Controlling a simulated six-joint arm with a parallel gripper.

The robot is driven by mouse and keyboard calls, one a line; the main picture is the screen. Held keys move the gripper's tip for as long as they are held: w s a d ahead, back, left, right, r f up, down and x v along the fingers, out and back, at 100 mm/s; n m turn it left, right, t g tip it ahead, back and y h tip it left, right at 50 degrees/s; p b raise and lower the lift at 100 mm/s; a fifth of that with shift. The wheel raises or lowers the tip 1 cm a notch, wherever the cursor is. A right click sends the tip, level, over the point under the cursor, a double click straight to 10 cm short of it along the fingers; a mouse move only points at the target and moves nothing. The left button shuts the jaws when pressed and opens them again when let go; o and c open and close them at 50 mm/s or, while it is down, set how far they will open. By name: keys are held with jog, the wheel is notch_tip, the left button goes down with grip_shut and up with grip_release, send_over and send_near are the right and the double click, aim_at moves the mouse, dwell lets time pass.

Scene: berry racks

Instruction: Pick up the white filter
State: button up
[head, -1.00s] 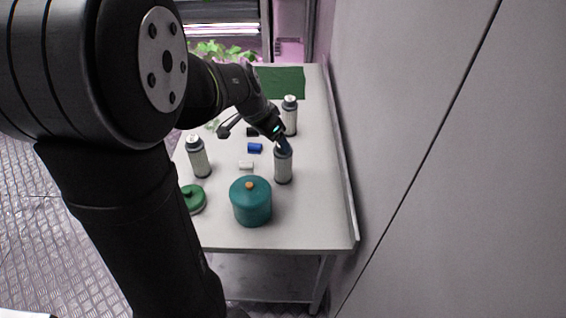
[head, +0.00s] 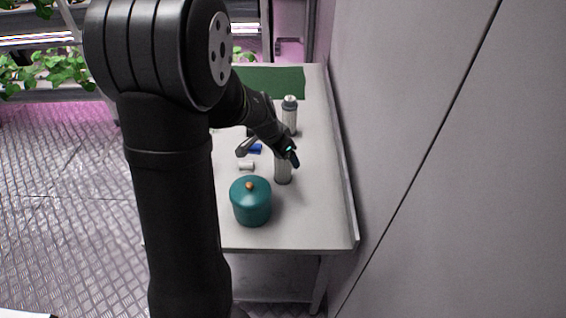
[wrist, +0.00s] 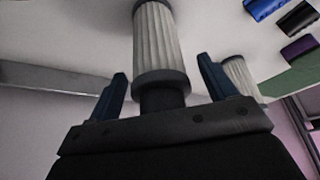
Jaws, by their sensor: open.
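A white ribbed filter (head: 283,175) with dark end caps stands upright on the table; its top is hidden by my gripper (head: 292,155). In the wrist view the filter (wrist: 158,45) shows its pleats and grey cap, in line with the gap between the fingers of my gripper (wrist: 163,85). The jaws are open, and I cannot tell whether they touch it. A second ribbed filter (head: 289,117) stands farther back and also shows in the wrist view (wrist: 240,75). A small white cylinder (head: 246,166) lies to the left.
A teal pot (head: 251,205) with an orange knob stands in front of the filter. A blue cylinder (head: 255,149) lies behind the white one. Black (wrist: 299,18) and purple (wrist: 299,48) cylinders show in the wrist view. A wall (head: 430,150) runs close along the table's right side.

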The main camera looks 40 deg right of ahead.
jog(key=c, duration=1.1)
jog(key=shift+r, duration=0.15)
